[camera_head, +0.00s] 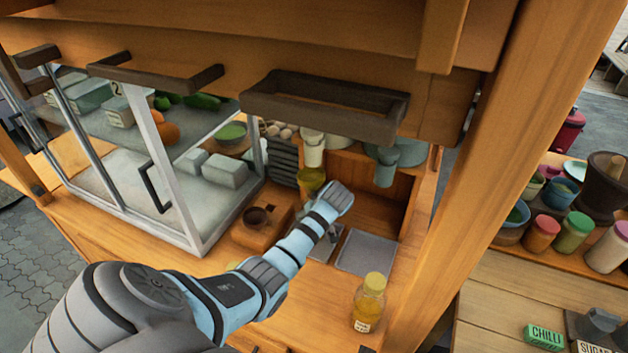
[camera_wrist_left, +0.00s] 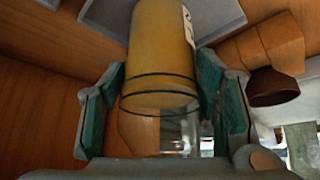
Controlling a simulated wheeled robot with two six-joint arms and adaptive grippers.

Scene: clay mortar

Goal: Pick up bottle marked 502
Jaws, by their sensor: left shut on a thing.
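A yellow bottle (camera_wrist_left: 162,50) sits between the two fingers of my left gripper (camera_wrist_left: 165,95), which is shut on it. Part of a white label shows on the bottle's right side, but its marking is not readable. In the head view, my left gripper (camera_head: 333,200) reaches into the stall beside a yellow-green bottle (camera_head: 311,180), partly hidden by the gripper. Another bottle with yellow contents (camera_head: 369,302) stands upright on the counter at the front right; its small label is too blurred to read. My right gripper is not in view.
A glass display case (camera_head: 170,190) stands to the left. A wooden block with a dark cup (camera_head: 258,217) is close by my left arm. A grey tray (camera_head: 366,252) lies on the counter. A wooden post (camera_head: 500,150) rises at the right, with several jars (camera_head: 541,233) beyond it.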

